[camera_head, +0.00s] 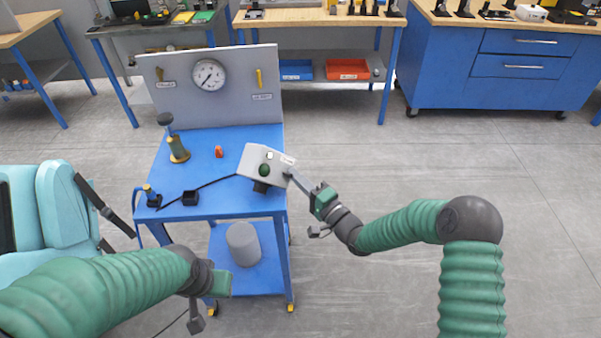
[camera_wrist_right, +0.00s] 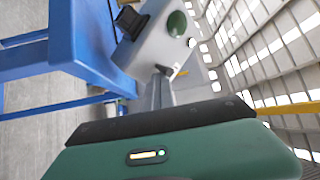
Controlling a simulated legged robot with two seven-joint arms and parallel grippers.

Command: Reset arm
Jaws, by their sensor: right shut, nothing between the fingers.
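My right gripper (camera_head: 291,175) reaches in from the right, its fingers shut and empty at the right end of a grey control box (camera_head: 257,160). In the right wrist view the narrow fingertips (camera_wrist_right: 162,72) are close to the box face (camera_wrist_right: 152,50), below a green round button (camera_wrist_right: 177,24). I cannot tell whether they touch it. My left gripper (camera_head: 217,283) hangs low at the left, in front of the blue cart; its fingers are not clear.
The box stands on a blue cart (camera_head: 215,205) with a gauge panel (camera_head: 180,95), a brass-coloured lever stand (camera_head: 178,150) and a small orange piece (camera_head: 219,152). A grey cylinder (camera_head: 243,244) is on the lower shelf. A teal seat (camera_head: 60,205) is at left. Floor right is clear.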

